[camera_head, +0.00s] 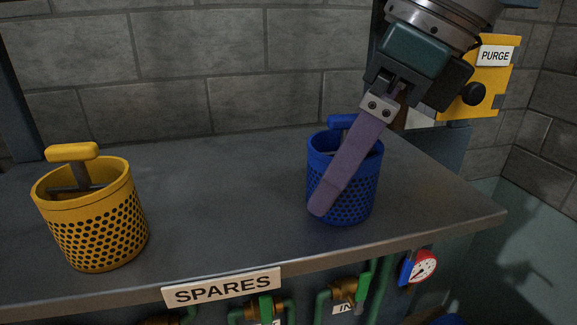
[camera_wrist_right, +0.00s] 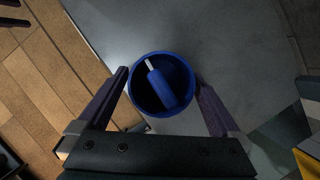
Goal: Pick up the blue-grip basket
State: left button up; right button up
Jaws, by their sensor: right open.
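The blue-grip basket (camera_head: 359,197) is a blue perforated cylinder standing upright on the grey bench near its right end. Its blue grip (camera_head: 340,121) rises above the rim and is partly covered by my arm. My right gripper (camera_head: 340,172) comes down from the upper right, with one purple finger slanting across the front of the basket. In the right wrist view, my right gripper (camera_wrist_right: 163,80) is open, with a finger on each side of the basket (camera_wrist_right: 184,70) and its grip (camera_wrist_right: 165,88). Whether the fingers touch the basket cannot be told. My left gripper is not in view.
A yellow perforated basket with a yellow grip (camera_head: 72,152) stands at the left of the bench (camera_head: 225,185). Bench between the baskets is clear. A grey block wall stands behind. A yellow PURGE box (camera_head: 492,78) is at upper right; a SPARES label (camera_head: 222,288) marks the front edge.

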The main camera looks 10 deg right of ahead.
jog(key=shift+x, duration=1)
jog(key=shift+c, duration=0.2)
jog(key=shift+r, duration=0.1)
jog(key=c, duration=1.3)
jog(key=shift+o, duration=0.2)
jog(key=shift+w, duration=0.1)
